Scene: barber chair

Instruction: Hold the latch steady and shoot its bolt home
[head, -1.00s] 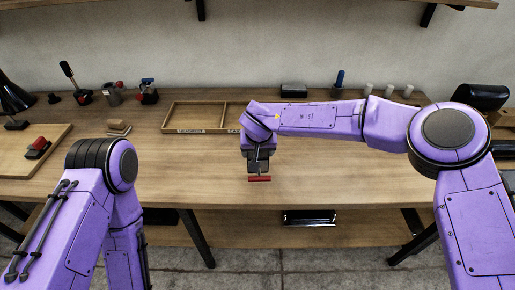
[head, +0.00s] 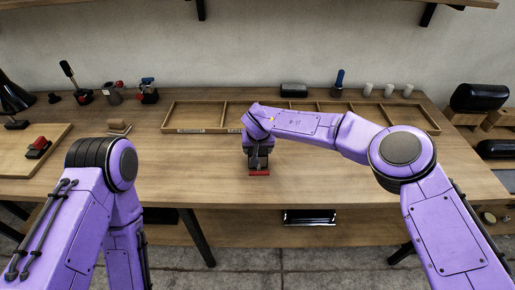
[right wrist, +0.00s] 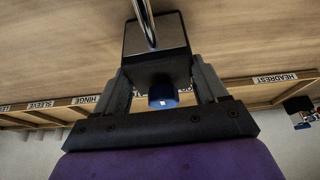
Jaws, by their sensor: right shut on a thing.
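My right gripper (head: 258,158) is over the front middle of the bench, pointing down. It is shut on a dark block (right wrist: 175,35) with a bright steel rod (right wrist: 149,15) and a blue cap (right wrist: 162,94), seen between the fingers in the right wrist view. In the head view a red part (head: 259,173) shows just below the gripper. I cannot tell for sure whether this piece is the latch, or whether it touches the bench. A red and black piece (head: 38,147) sits on a wooden board at the left. My left gripper is out of view; only its arm shows.
A shallow divided tray (head: 200,104) with labels lies along the back of the bench (head: 330,180). Several small tools stand at the back left, with a small block (head: 119,127) in front. White cups (head: 387,90) stand at the back right. The bench front is mostly clear.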

